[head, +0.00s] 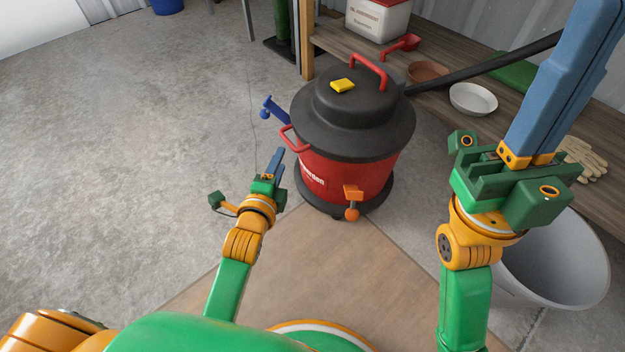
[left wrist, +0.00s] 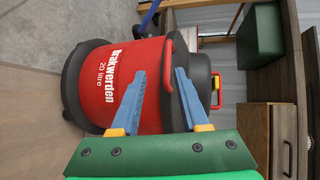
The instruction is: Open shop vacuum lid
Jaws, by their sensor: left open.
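The shop vacuum has a red drum (head: 345,180) and a black domed lid (head: 340,125), which sits down on the drum. The lid carries a red top handle (head: 369,70), a yellow block (head: 342,86) and a red side handle (head: 293,138). A blue lever (head: 274,110) sticks out at the left and an orange latch (head: 353,198) hangs at the front. My left gripper (head: 275,162) is open and empty, just left of the drum below the side handle. In the left wrist view, the side handle (left wrist: 167,62) appears between its fingers (left wrist: 158,98). My right gripper (head: 592,20) is raised right of the vacuum; its finger gap is unclear.
A black hose (head: 485,65) runs right from the vacuum. A wooden shelf (head: 430,107) behind holds a white bowl (head: 473,99), a brown bowl (head: 428,71) and gloves (head: 583,158). A white bucket (head: 560,265) stands below my right gripper.

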